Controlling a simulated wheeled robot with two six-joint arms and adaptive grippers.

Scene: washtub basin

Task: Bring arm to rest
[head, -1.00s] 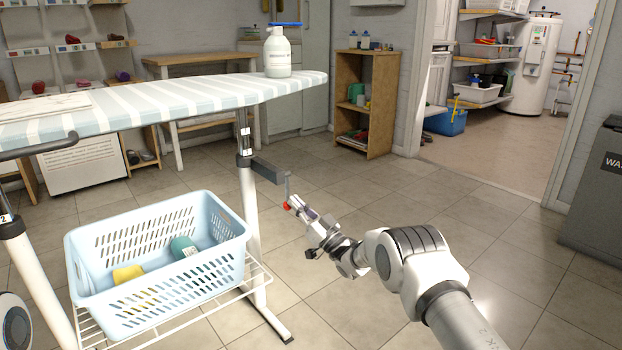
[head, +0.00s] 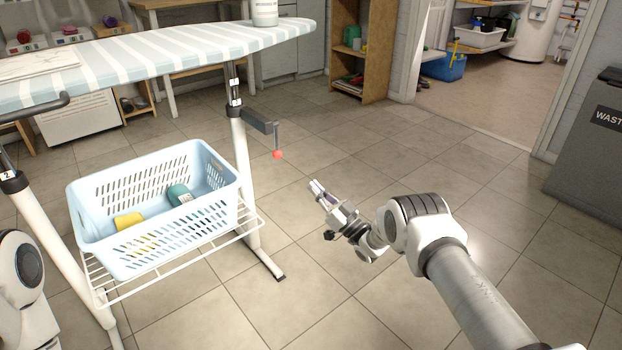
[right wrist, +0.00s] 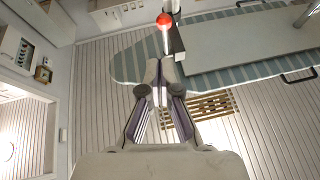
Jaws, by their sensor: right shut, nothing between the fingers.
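My right gripper (head: 316,187) is shut and empty. It hangs in free air over the tiled floor, to the right of the ironing board's leg and apart from the red-tipped lever (head: 277,154). In the right wrist view the closed fingers (right wrist: 160,98) point toward the lever's red knob (right wrist: 165,19), with a gap between them. My left gripper is not in view; a white rounded part of my body shows at the lower left edge in the head view.
A striped ironing board (head: 150,58) carries a white bottle (head: 265,12). A light blue basket (head: 150,255) with a yellow and a green item stands on its lower rack (head: 190,270). A grey waste bin (head: 595,150) stands at the right. The floor between is clear.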

